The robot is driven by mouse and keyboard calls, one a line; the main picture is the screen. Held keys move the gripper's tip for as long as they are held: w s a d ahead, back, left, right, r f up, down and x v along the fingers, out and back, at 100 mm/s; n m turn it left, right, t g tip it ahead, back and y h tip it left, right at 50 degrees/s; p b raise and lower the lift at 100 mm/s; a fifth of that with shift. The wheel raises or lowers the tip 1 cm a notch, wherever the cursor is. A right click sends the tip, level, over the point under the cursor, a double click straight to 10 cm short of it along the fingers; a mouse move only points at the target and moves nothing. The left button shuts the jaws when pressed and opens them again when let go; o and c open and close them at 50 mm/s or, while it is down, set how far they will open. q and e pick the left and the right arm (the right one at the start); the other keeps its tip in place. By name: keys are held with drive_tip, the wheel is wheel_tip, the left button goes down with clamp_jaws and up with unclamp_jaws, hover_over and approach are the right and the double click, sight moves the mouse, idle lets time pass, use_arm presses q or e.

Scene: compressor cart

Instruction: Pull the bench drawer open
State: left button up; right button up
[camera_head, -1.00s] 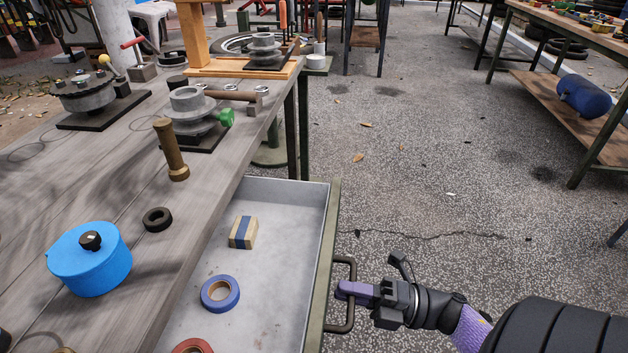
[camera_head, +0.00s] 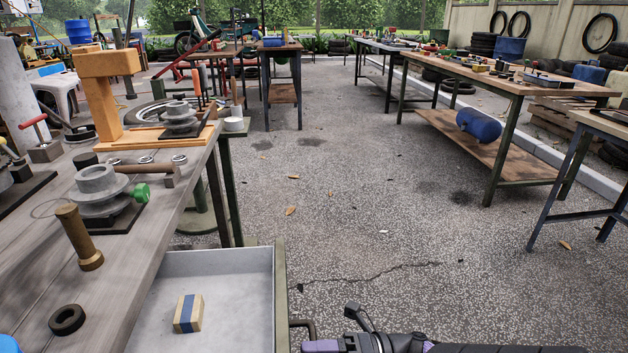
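The bench drawer (camera_head: 279,293) stands pulled out from the bench at lower left, with its pale interior open to view. A tan block with a blue band (camera_head: 188,313) lies in it. The drawer's bar handle (camera_head: 312,328) shows only in part at the bottom edge. My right gripper (camera_head: 322,346) comes in from the lower right, with its purple finger over the bar; it looks shut on the handle, though the lower part is cut off by the frame.
The bench top (camera_head: 110,290) holds a brass-coloured cylinder (camera_head: 80,238), a black ring (camera_head: 67,320), a hammer (camera_head: 150,172) and metal pulleys. The speckled floor (camera_head: 390,270) right of the drawer is clear. Another bench with a blue tank (camera_head: 478,124) stands at right.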

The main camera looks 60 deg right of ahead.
drive_tip(key=shift+s+d+f, duration=0.1)
drive_tip(key=shift+s+d, duration=0.05)
drive_tip(key=shift+s, duration=0.05)
use_arm(q)
drive_tip(key=shift+w+f, duration=0.2)
drive_tip(key=shift+f, duration=0.1)
use_arm(e)
drive_tip(key=v, duration=0.9)
drive_tip(key=shift+s, duration=0.15)
use_arm(q)
drive_tip(key=shift+s, duration=0.3)
use_arm(e)
drive_tip(key=shift+d, duration=0.15)
